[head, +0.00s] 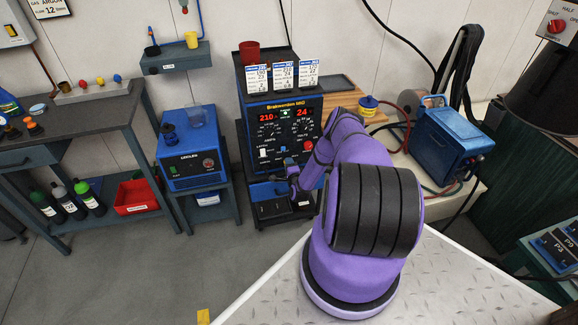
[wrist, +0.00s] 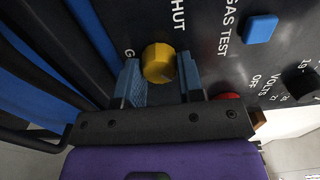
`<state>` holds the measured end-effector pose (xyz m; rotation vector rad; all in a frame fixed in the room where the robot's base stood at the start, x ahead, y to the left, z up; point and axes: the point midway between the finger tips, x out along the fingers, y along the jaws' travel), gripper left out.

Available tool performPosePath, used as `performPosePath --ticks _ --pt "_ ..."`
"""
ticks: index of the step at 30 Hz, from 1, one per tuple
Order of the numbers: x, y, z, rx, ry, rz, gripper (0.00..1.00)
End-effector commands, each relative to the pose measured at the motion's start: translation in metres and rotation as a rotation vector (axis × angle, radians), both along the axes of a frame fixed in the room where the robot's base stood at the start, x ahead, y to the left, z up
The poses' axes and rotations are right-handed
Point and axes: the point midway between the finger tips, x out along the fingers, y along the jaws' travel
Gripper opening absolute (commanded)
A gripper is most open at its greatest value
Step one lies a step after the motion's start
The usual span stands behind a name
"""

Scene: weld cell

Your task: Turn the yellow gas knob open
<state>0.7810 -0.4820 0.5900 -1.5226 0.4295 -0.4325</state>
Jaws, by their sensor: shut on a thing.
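The yellow gas knob (wrist: 158,62) is on the dark panel of the welding machine (head: 246,128). In the wrist view my gripper (wrist: 160,78) has one blue finger on each side of the knob and is shut on it. The word "SHUT" is printed above the knob, and a letter "G" shows by the left finger. I cannot make out a pointer mark on the knob. In the head view my gripper (head: 291,172) is at the low front of the machine, and the knob is hidden there.
A blue button (wrist: 261,28) marked "GAS TEST" and a red part (wrist: 228,96) are close to my right finger. Dark bars and a blue strip run at the left of the wrist view. A blue cooler (head: 190,160) stands left of the machine, and a blue box (head: 440,145) right.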

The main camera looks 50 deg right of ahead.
Motion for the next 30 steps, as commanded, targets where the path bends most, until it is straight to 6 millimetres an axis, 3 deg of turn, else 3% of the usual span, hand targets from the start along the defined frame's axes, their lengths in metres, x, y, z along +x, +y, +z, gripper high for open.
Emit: performPosePath --ticks 13,14,17,26,30 --pt "-0.001 0.002 -0.002 0.013 -0.002 0.001 0.11" --pt "-0.001 0.002 -0.002 0.013 -0.002 0.001 0.37" --pt "-0.001 0.001 -0.002 0.011 -0.002 0.001 0.59" --pt "-0.001 0.001 -0.001 0.01 -0.004 0.001 0.59" --pt "-0.011 0.007 -0.001 0.01 -0.003 0.001 0.59"
